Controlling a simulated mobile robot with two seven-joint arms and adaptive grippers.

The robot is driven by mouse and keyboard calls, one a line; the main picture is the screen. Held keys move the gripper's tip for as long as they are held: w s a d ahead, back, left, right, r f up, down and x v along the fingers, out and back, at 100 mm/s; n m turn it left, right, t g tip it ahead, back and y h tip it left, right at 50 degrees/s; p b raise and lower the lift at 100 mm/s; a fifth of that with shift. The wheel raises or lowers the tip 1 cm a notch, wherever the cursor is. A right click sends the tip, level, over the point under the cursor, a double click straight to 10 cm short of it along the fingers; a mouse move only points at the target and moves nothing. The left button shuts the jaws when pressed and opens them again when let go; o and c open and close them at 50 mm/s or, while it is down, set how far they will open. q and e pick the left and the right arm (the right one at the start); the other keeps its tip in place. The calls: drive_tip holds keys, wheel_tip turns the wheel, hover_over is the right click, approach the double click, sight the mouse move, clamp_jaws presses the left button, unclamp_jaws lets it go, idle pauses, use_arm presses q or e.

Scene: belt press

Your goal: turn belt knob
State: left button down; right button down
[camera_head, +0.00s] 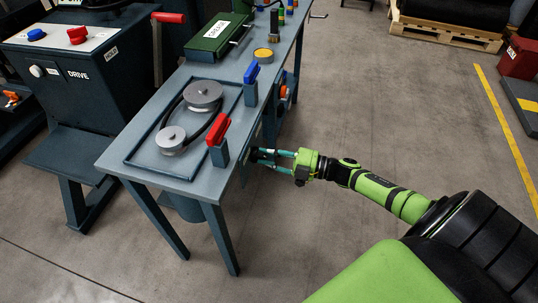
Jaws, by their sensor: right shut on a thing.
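The belt press table (120,157) carries a large grey pulley (203,93) and a smaller grey pulley (171,137) joined by a black belt (216,128). My right gripper (264,157) reaches in from the right, level with the table's right side and just below its top. Its fingers are shut on a small dark knob (253,156) at that side. The knob is mostly hidden by the fingers, so its turn position cannot be told. My left gripper is not in view.
A red-handled lever (217,130) and a blue-handled lever (251,74) stand along the table's right edge, near my right gripper. A green box (218,38) sits farther back. A DRIVE cabinet (85,90) stands at left. The floor (370,110) right of the table is clear.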

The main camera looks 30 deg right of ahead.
drive_tip(key=shift+n, duration=0.9)
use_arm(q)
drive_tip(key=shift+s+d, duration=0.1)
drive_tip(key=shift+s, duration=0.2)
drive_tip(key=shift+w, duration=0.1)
use_arm(e)
drive_tip(key=shift+n, duration=0.3)
drive_tip(key=c, duration=1.1)
unclamp_jaws()
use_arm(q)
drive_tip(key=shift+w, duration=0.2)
use_arm(e)
drive_tip(key=shift+o, duration=0.2)
drive_tip(key=shift+a, duration=0.1)
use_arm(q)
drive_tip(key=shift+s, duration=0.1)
use_arm(e)
drive_tip(key=v, duration=1.2)
